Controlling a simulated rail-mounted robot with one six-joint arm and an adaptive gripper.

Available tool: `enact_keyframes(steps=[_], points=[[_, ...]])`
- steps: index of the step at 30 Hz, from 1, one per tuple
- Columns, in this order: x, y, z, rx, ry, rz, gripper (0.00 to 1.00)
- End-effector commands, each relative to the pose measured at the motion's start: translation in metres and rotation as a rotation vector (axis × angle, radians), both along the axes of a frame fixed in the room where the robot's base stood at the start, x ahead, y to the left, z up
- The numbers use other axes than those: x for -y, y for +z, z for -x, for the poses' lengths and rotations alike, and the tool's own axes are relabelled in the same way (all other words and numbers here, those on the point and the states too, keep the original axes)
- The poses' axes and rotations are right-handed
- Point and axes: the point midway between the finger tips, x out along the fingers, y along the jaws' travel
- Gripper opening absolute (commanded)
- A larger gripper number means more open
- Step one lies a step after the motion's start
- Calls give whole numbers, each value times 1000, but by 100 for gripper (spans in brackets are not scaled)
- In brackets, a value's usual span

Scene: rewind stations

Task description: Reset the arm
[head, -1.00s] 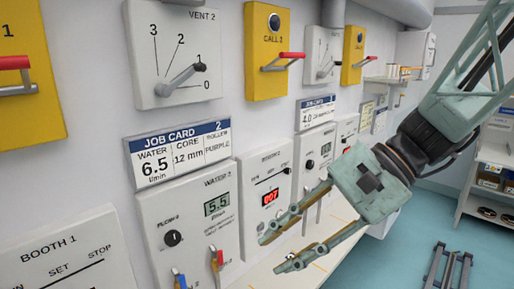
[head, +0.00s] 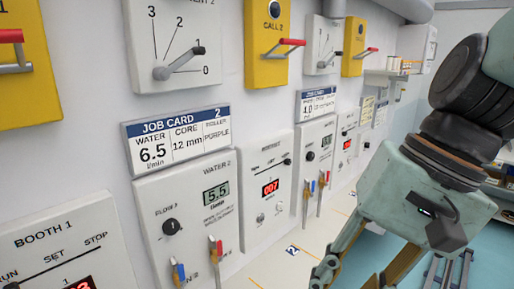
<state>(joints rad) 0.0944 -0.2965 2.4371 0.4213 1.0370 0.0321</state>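My gripper (head: 350,278) is at the lower right of the head view. Its pale green body hangs below dark wrist joints, with the fingers pointing down and to the left. The two fingers are spread apart with a gap between them, and nothing shows between them. The lower finger ends run close to or past the bottom edge of the picture. The gripper is in front of the wall panels, and I see no contact with them.
The wall on the left carries the Water 2 panel (head: 184,232) reading 5.5, a job card (head: 180,140) showing 6.5, the Vent 2 dial (head: 172,45) and a yellow Call 2 box (head: 268,58). A pale ledge (head: 285,262) runs below. Blue floor shows at right.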

Motion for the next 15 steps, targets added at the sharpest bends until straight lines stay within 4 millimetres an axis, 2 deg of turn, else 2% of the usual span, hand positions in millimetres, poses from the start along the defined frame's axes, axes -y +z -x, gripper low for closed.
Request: enact_keyframes(steps=[15], points=[[51,-4,30,203,167,237,26]])
